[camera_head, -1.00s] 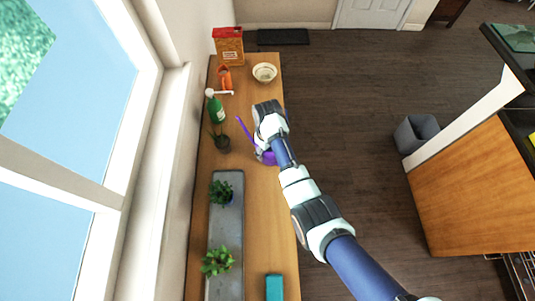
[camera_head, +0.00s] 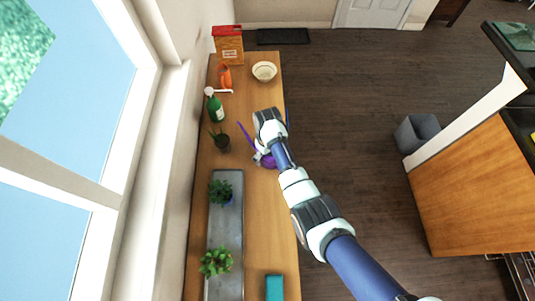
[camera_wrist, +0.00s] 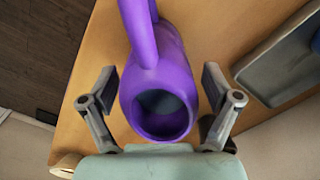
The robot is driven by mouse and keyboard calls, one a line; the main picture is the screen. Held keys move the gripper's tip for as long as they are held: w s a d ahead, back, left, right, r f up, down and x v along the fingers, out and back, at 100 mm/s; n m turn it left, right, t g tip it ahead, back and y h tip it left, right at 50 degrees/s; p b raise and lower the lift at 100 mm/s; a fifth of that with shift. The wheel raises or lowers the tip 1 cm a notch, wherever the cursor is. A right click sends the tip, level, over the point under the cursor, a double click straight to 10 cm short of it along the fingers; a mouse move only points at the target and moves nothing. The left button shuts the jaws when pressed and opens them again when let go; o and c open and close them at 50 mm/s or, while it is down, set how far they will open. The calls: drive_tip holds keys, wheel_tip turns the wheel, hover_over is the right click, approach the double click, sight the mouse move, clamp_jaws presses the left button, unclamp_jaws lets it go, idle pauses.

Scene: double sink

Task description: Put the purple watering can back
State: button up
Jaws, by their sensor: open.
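The purple watering can (camera_wrist: 163,85) stands on the wooden counter. In the wrist view its round opening faces my camera and its handle or spout rises at the top of the picture. My gripper (camera_wrist: 160,105) is open, with one finger on each side of the can and visible gaps between. In the head view my arm hides most of the can; its thin purple spout (camera_head: 246,135) and part of its body (camera_head: 267,160) show beside my wrist.
A grey tray (camera_head: 228,240) with two potted plants lies along the counter. A small plant (camera_head: 221,143), green bottle (camera_head: 215,106), orange item (camera_head: 225,76), bowl (camera_head: 264,72) and red box (camera_head: 228,44) stand farther back. A teal box (camera_head: 274,287) is near the front.

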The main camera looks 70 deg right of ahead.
wheel_tip(320, 180, up, 12)
drive_tip(key=shift+r+p, duration=0.15)
drive_tip(key=shift+p, duration=0.9)
drive_tip(key=w+a+r+n+t+h, duration=0.1)
drive_tip(key=w+a+r+t, duration=0.25)
drive_tip(key=w+a, duration=0.4)
drive_tip(key=w+a+r+n+t+h, duration=0.15)
drive_tip(key=w+a+r, duration=0.3)
drive_tip(key=a, duration=0.55)
drive_tip(key=s+a+r+n+t+y, duration=0.1)
drive_tip(key=a+r+t, duration=0.3)
drive_tip(key=a+r, duration=0.3)
drive_tip(key=s+a+r+n+t+y, duration=0.1)
drive_tip(key=a+r, duration=0.6)
drive_tip(key=a, duration=0.8)
drive_tip(key=s+n+t, duration=0.1)
drive_tip(key=t, duration=0.1)
drive_tip(key=shift+a+t, duration=0.2)
drive_tip(key=shift+t, duration=0.2)
drive_tip(key=shift+y, duration=0.25)
